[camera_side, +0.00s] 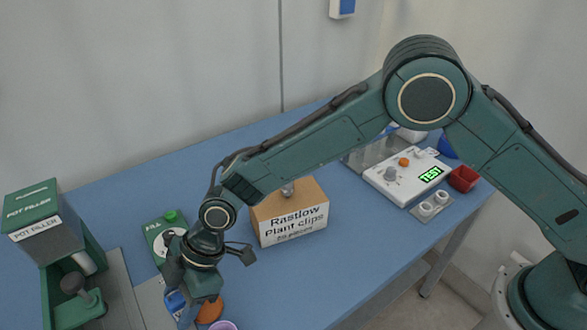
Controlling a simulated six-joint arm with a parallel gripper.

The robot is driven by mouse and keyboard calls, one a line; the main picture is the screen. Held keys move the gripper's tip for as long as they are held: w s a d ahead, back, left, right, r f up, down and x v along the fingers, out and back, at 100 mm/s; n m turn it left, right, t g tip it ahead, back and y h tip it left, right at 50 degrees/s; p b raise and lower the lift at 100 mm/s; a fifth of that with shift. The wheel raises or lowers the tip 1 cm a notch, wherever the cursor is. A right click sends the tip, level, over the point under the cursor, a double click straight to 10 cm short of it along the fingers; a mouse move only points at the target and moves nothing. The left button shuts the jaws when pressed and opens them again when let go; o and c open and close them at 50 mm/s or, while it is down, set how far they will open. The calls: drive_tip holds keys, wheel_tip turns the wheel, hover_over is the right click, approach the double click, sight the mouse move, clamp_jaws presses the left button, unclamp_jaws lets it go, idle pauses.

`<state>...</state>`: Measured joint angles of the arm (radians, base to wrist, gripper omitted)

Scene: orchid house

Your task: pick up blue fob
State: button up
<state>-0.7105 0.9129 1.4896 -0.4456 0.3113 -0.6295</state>
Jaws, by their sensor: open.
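A small blue object (175,303) shows just left of and below my gripper, partly hidden by it. It may be the blue fob, but its shape is too small and covered to be sure. My gripper (204,283) is open, low over the front left of the blue table. I cannot tell whether it touches the blue object.
An orange round thing (211,311) and a purple-rimmed cup (223,326) are close by. A Rastlow plant clips box (290,217) stands right of my gripper. A green pot filler (62,260) stands left. A white device (405,178) is at the far right. Middle-right table is clear.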

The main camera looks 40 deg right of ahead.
sight(170, 300)
drive_tip(key=shift+x, duration=1.15)
drive_tip(key=c, duration=1.1)
drive_tip(key=shift+r, duration=0.15)
wheel_tip(170, 300, up, 20)
drive_tip(key=shift+f, duration=0.1)
